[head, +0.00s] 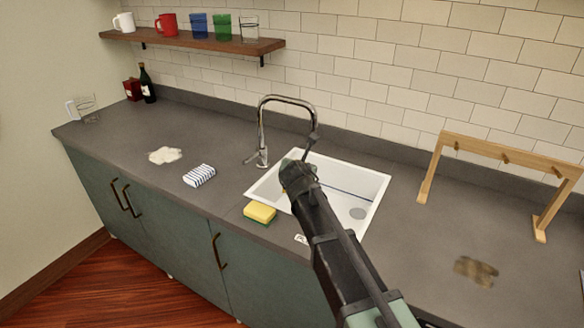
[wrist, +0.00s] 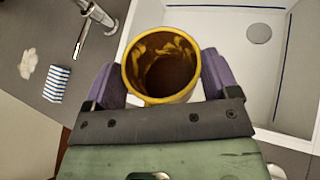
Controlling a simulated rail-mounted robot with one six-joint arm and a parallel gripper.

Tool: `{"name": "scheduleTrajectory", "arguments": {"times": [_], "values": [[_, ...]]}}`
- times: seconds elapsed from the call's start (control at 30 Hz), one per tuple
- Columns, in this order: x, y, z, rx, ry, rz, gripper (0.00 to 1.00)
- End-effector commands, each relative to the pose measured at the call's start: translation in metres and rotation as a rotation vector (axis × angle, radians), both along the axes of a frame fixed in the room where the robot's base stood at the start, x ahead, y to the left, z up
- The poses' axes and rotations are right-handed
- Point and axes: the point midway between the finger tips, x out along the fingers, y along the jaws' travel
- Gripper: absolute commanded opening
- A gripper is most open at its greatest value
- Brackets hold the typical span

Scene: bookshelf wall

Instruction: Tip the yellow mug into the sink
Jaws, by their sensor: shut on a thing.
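The yellow mug (wrist: 161,65) is between the two purple fingers of my gripper (wrist: 162,78) in the wrist view. My gripper is shut on it. The mug's mouth faces the wrist camera; its inside is dark brown with yellow patches, and I cannot tell how full it is. The white sink (head: 372,181) is in the middle of the counter in the head view, and its basin (wrist: 216,45) shows behind and right of the mug in the wrist view. In the head view my gripper (head: 297,173) is over the sink's left part, and my arm hides most of the mug.
The chrome faucet (head: 263,125) stands close behind my gripper. A yellow-green sponge (head: 260,213) lies at the sink's front left edge, and a striped cloth (head: 200,175) lies farther left. A wooden rack (head: 500,160) stands right. Pale (head: 165,155) and brown (head: 475,270) spills mark the counter.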

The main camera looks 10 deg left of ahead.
Motion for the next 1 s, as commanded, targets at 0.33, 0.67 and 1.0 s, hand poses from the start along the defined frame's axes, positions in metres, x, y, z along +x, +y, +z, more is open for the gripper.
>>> {"name": "scheduleTrajectory", "arguments": {"times": [0.33,0.67,1.0], "values": [[0.020,-0.030,-0.004,0.191,0.123,-0.003,0.26],[0.032,-0.048,-0.032,0.360,0.234,-0.003,0.26],[0.038,-0.058,-0.043,0.462,0.301,-0.001,0.26]]}}
